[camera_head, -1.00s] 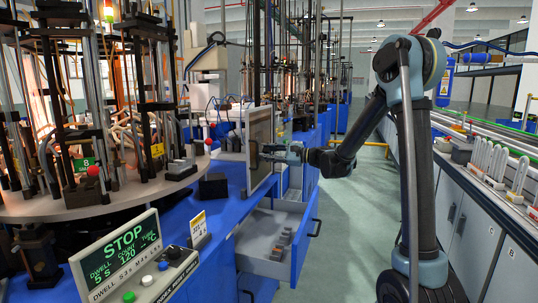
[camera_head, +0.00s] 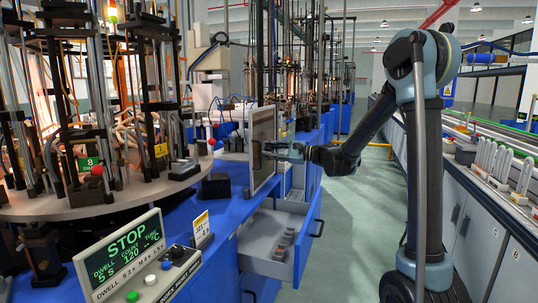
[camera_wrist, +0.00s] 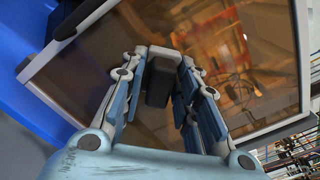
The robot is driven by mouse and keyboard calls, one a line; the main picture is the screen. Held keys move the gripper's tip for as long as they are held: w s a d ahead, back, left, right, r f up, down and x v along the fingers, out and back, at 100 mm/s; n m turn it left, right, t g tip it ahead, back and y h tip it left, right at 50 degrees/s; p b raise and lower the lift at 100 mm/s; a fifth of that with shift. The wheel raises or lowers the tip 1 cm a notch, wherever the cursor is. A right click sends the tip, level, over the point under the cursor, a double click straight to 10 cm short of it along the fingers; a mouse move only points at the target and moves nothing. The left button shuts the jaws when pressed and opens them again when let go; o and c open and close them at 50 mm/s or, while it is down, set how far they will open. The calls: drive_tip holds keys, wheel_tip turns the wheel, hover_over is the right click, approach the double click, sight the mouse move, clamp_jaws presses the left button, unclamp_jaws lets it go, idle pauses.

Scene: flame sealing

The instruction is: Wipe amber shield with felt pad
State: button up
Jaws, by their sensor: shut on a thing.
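The amber shield (camera_head: 264,124) is an upright panel in a pale frame at the edge of the blue bench. In the wrist view its glossy brown-amber face (camera_wrist: 215,70) fills most of the picture, with reflections on it. My gripper (camera_head: 264,152) is level with the middle of the shield's face. It is shut on the dark felt pad (camera_wrist: 162,82), which sits between the fingers. The pad (camera_head: 256,155) is at the shield's face and appears to touch it; the contact itself is hidden.
An open grey drawer (camera_head: 254,247) with small blocks juts out below the shield. A control box reading STOP (camera_head: 125,250) stands at front left, near the round machine table (camera_head: 40,208). A white-topped counter lies right of my arm. The floor aisle (camera_head: 345,225) is clear.

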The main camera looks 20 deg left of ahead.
sight(266, 139)
drive_tip(key=shift+w+r, duration=0.7)
drive_tip(key=shift+w, duration=2.9)
drive_tip(key=shift+s, duration=4)
drive_tip(key=shift+a+r, duration=0.1)
drive_tip(key=shift+r, duration=0.65)
drive_tip(key=shift+w+d, duration=0.2)
drive_tip(key=shift+w, duration=1.85)
drive_tip(key=shift+w+d, duration=0.15)
drive_tip(key=shift+w, duration=1.85)
drive_tip(key=d, duration=0.6)
drive_tip(key=shift+s, duration=0.3)
